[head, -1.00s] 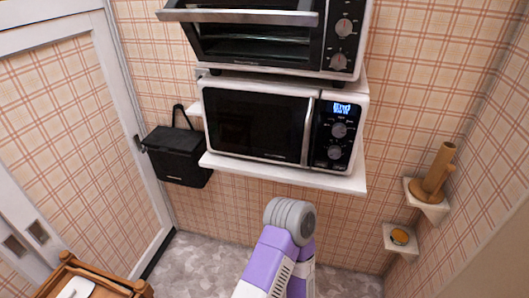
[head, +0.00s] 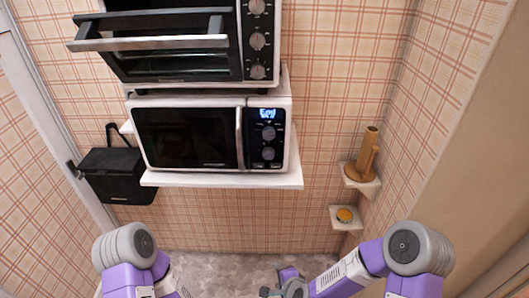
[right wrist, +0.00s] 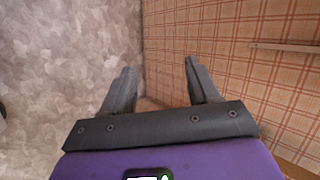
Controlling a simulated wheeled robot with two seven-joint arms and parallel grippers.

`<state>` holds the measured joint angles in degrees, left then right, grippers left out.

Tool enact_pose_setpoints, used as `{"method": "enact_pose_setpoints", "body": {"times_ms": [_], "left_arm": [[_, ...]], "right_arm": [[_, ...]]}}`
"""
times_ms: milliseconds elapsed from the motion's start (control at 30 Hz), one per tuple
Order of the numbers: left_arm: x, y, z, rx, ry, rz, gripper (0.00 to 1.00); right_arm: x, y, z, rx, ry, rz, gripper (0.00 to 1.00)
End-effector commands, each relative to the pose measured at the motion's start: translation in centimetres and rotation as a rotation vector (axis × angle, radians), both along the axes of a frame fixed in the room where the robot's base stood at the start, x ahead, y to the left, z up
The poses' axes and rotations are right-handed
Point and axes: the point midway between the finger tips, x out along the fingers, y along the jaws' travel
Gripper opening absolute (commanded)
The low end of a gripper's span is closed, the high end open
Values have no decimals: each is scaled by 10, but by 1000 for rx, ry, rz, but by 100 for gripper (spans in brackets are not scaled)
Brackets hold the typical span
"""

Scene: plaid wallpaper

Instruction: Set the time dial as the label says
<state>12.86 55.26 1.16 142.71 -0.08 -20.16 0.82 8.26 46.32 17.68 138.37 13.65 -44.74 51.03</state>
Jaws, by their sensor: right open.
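The white microwave (head: 190,163) stands on a white wall shelf, its door shut. Its black panel at the right has a lit display (head: 267,114), an upper dial (head: 268,133) and a lower dial (head: 268,153). The black toaster oven (head: 165,66) above it has several dials, one of them a middle dial (head: 257,41). The lettering by the dials is too small to read, and I see no readable label. My right gripper (head: 277,283) is low, well below the microwave shelf, open and empty. Its spread fingers also show in the right wrist view (right wrist: 160,78). My left gripper is out of view.
The toaster oven's door handle (head: 150,43) juts forward. A black box-like bag (head: 115,175) hangs at the left. Small corner shelves at the right hold a wooden object (head: 367,155) and a small round yellow item (head: 344,215). The space below the microwave shelf (head: 220,180) is clear.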

Motion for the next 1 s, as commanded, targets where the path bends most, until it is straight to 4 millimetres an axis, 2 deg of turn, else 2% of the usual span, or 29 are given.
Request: {"method": "enact_pose_setpoints", "body": {"times_ms": [33, 167, 200, 300, 400, 500, 600, 700, 867, 1000], "left_arm": [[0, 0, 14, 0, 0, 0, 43], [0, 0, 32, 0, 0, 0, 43], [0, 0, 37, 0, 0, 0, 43], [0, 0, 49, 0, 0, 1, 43], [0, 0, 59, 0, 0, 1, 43], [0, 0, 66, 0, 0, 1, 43], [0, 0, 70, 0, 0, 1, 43], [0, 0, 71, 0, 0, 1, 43], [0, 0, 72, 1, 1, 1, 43], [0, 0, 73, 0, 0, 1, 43]], "right_arm": [[19, 10, 43, 106, -52, -122, 60], [54, 26, 136, 440, -159, -428, 60], [61, 29, 166, 554, -188, -510, 60], [70, 36, 235, 848, -247, -681, 60], [71, 40, 294, 1118, -282, -800, 60], [67, 41, 336, 1332, -299, -872, 60], [63, 41, 362, 1476, -307, -911, 60], [63, 40, 373, 1549, -307, -932, 60], [79, 40, 375, 1571, -304, -938, 60], [103, 40, 374, 1570, -306, -939, 60]]}}
